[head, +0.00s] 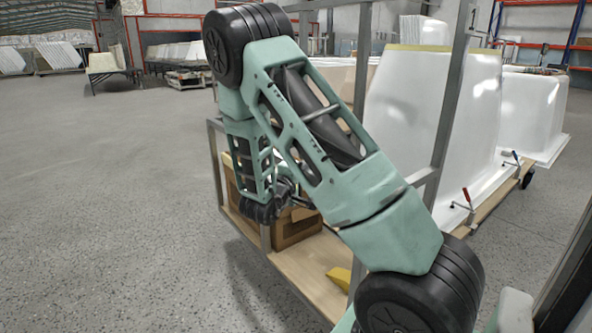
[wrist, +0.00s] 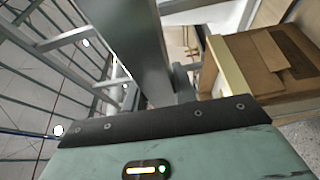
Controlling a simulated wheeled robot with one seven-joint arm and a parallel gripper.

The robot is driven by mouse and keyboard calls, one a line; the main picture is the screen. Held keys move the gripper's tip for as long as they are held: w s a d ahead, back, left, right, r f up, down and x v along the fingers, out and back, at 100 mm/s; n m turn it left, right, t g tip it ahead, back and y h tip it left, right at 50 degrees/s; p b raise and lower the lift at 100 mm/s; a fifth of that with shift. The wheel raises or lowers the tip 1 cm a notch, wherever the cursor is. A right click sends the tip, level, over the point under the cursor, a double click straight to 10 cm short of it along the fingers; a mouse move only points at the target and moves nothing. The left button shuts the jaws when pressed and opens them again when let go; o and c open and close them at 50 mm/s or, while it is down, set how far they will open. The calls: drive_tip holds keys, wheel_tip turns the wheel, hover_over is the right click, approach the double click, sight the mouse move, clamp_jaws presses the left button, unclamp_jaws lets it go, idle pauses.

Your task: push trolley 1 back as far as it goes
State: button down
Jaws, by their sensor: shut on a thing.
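Trolley 1 (head: 309,272) has a grey metal frame, a wooden deck and a small mark "1" at the top of a post. It stands in the middle and right of the head view. My gripper (head: 287,190) is at the trolley's near-left side, largely hidden behind my own arm. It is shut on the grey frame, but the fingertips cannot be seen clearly. In the wrist view a grey post (wrist: 140,45) of the trolley rises just beyond the gripper's body; the contact itself is hidden.
A cardboard box (head: 295,226) and a yellow piece (head: 340,277) lie on the deck; the box also shows in the wrist view (wrist: 265,65). White bathtub shells (head: 430,120) with red-handled clamps (head: 467,200) stand behind the frame. Open grey floor (head: 100,200) lies to the left.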

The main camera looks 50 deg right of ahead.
drive_tip(key=s+d+p, duration=0.2)
drive_tip(key=d, duration=0.8)
drive_tip(key=s+d+p, duration=0.3)
drive_tip(key=d, duration=0.8)
drive_tip(key=shift+s+d, duration=0.15)
drive_tip(key=shift+s, duration=0.1)
drive_tip(key=c, duration=1.2)
unclamp_jaws()
drive_tip(key=shift+o, duration=0.4)
drive_tip(key=shift+w, duration=0.1)
drive_tip(key=s+a+p, duration=0.2)
drive_tip(key=a+p, duration=0.1)
drive_tip(key=a, duration=1.4)
drive_tip(key=shift+s, duration=0.4)
